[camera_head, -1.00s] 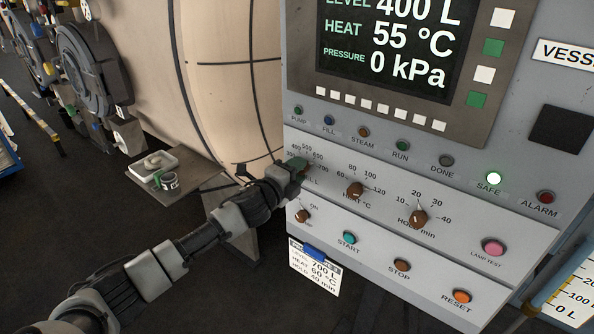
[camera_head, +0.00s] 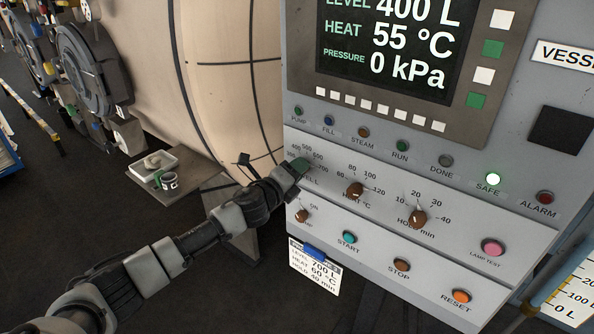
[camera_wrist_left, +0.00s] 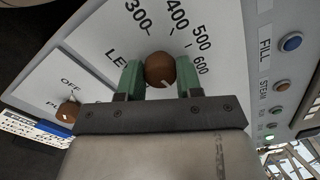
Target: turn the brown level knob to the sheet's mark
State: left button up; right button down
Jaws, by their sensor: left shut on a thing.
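The brown level knob (camera_wrist_left: 160,69) sits on the grey panel, with the scale numbers 300 to 600 showing around it in the left wrist view. My left gripper (camera_head: 299,168) has its green fingers on either side of the knob, shut on it. In the head view the gripper hides the knob, and I cannot tell where its pointer stands. The sheet (camera_head: 315,273) hangs below the panel under a blue clip and reads level 700 L, heat 60 °C, hold 40 min. The display (camera_head: 390,45) shows 400 L. My right gripper is not in view.
The heat knob (camera_head: 355,189) and hold knob (camera_head: 418,217) are to the right of my gripper. A small brown on/off knob (camera_head: 302,215) and the start button (camera_head: 349,238) lie below.

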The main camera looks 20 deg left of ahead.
pick_arm(q)
jog(key=shift+f, duration=0.1)
jog(key=o, duration=0.9)
jog(key=shift+s, duration=0.1)
jog(key=b+v, duration=0.2)
jog(key=v, duration=0.8)
jog(key=shift+s+a, duration=0.15)
jog(key=shift+s, duration=0.15)
